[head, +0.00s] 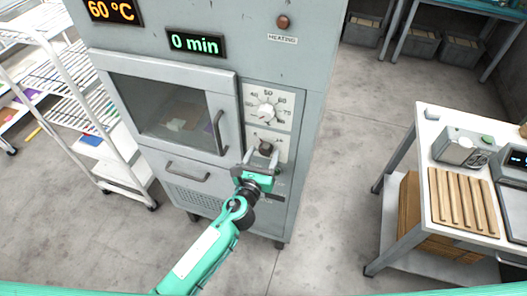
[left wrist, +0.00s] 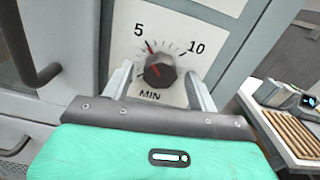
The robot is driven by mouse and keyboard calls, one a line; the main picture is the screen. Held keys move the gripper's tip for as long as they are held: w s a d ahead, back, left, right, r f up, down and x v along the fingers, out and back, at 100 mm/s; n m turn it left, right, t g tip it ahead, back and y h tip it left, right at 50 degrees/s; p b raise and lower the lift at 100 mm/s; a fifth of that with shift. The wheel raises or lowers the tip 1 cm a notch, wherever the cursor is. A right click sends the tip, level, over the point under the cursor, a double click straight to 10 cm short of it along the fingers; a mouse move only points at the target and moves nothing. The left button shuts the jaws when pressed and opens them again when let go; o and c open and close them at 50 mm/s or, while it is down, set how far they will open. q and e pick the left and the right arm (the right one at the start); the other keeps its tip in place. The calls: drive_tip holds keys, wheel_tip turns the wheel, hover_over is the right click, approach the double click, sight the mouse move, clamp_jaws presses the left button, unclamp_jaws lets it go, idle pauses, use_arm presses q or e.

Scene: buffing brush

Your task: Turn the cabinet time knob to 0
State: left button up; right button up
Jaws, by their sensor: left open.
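The time knob (left wrist: 159,70) is dark and round on a white dial plate marked 5, 10 and MIN. A red mark shows at its upper left, near the 5. It also shows in the head view (head: 265,147), on the lower dial of the grey cabinet (head: 225,65). The green time display (head: 195,44) reads 0 min. My left gripper (head: 263,158) is open in front of the knob. In the left wrist view, its fingers (left wrist: 160,82) stand one on each side of the knob, apart from it. My right gripper is not in view.
The temperature knob (head: 266,111) is just above, and a door handle (head: 218,132) is to the left. The orange display (head: 112,11) reads 60 °C. A wire rack (head: 75,100) stands at left, a white table (head: 430,135) at right. Floor between cabinet and table is clear.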

use_arm(q)
drive_tip(key=shift+w+d, duration=0.2)
drive_tip(key=shift+w, duration=0.3)
drive_tip(key=c, duration=1)
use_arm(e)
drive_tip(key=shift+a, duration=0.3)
use_arm(q)
drive_tip(key=shift+n, duration=0.3)
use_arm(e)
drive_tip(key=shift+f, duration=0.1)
